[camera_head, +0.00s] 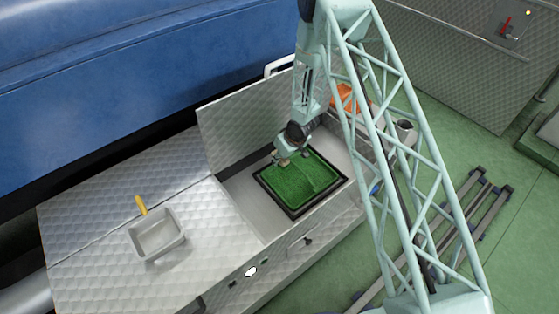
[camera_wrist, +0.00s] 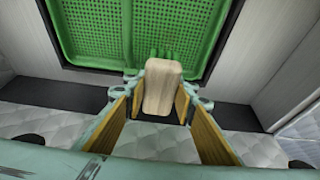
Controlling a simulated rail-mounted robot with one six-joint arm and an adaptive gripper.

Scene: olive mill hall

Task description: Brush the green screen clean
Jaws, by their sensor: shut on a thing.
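The green screen (camera_head: 312,190) is a perforated tray-like panel in a dark frame, lying in the recess of the metal bench; it fills the top of the wrist view (camera_wrist: 92,35). My gripper (camera_head: 290,158) is over the screen's far left part in the head view. In the wrist view my gripper (camera_wrist: 160,98) is shut on a pale beige block (camera_wrist: 162,85), which looks like a brush handle. Its far end overlaps the screen's near edge in the wrist view. Faint reddish-brown marks show on the screen just beyond it.
A grey scoop-like pan (camera_head: 157,236) with a yellow handle (camera_head: 141,205) lies on the bench at left. A raised metal lid (camera_head: 243,120) stands behind the recess. An orange object (camera_head: 344,97) and a grey cup (camera_head: 405,132) are to the right. Rails lie on the green floor.

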